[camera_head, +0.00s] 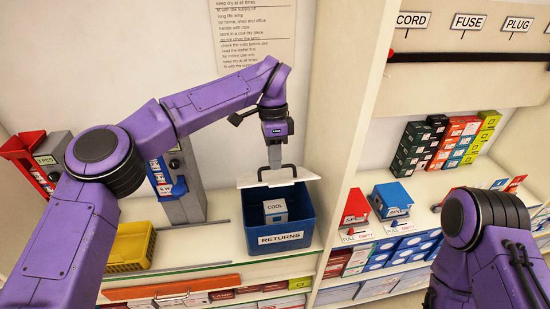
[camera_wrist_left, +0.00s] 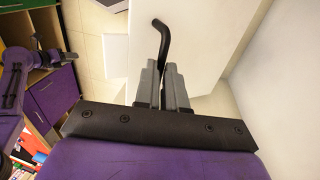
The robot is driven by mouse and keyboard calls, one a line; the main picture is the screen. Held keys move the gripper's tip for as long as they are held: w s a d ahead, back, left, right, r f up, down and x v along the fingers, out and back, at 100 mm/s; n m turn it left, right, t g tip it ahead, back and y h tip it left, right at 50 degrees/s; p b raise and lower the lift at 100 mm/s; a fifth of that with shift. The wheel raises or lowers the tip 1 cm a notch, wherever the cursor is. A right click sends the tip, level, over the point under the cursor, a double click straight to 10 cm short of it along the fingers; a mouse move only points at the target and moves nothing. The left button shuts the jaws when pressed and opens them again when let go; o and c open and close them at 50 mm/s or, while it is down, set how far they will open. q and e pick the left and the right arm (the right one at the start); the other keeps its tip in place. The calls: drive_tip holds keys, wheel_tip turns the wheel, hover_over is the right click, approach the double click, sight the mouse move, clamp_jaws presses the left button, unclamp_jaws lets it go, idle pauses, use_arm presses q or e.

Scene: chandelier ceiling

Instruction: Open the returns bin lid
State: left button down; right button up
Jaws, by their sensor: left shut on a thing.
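The blue returns bin (camera_head: 258,240) stands on the shelf, with a "RETURNS" label on its front. A white box marked "COOL" (camera_head: 275,210) shows inside through the open front part. The white lid (camera_head: 305,174) lies over the back of the bin; I cannot tell whether it touches the rim. My left gripper (camera_head: 275,165) points down and is shut on the lid's black handle (camera_head: 289,168). The left wrist view also shows the fingers (camera_wrist_left: 163,85), the bent handle (camera_wrist_left: 163,38) and the white lid (camera_wrist_left: 195,35). My right gripper is out of view.
A yellow basket (camera_head: 131,247) stands left of the bin, with a grey dispenser (camera_head: 183,190) behind. A cream upright divider (camera_head: 345,130) rises close on the right. Beyond it are red (camera_head: 356,207) and blue (camera_head: 391,200) boxes. A printed notice (camera_head: 252,35) hangs on the back wall.

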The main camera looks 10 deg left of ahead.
use_arm(q)
drive_tip(key=c, duration=1.6)
unclamp_jaws()
drive_tip(key=shift+w+a+f, duration=0.2)
drive_tip(key=shift+a+f, duration=0.1)
drive_tip(key=shift+f, duration=0.1)
drive_tip(key=o, duration=0.4)
drive_tip(key=shift+w+f, duration=0.15)
drive_tip(key=shift+w, duration=0.1)
drive_tip(key=shift+w+a+f, duration=0.15)
drive_tip(key=shift+w+f, duration=0.05)
drive_tip(key=shift+w, duration=0.3)
drive_tip(key=shift+s+d+r, duration=0.2)
drive_tip(key=shift+w+r, duration=0.15)
drive_tip(key=shift+r, duration=0.15)
wheel_tip(320, 180, up, 10)
drive_tip(key=w, duration=0.1)
drive_tip(key=shift+w+a, duration=0.3)
drive_tip(key=shift+w, duration=0.05)
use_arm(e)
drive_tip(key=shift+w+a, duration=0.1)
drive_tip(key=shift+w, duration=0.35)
use_arm(q)
drive_tip(key=shift+f, duration=0.15)
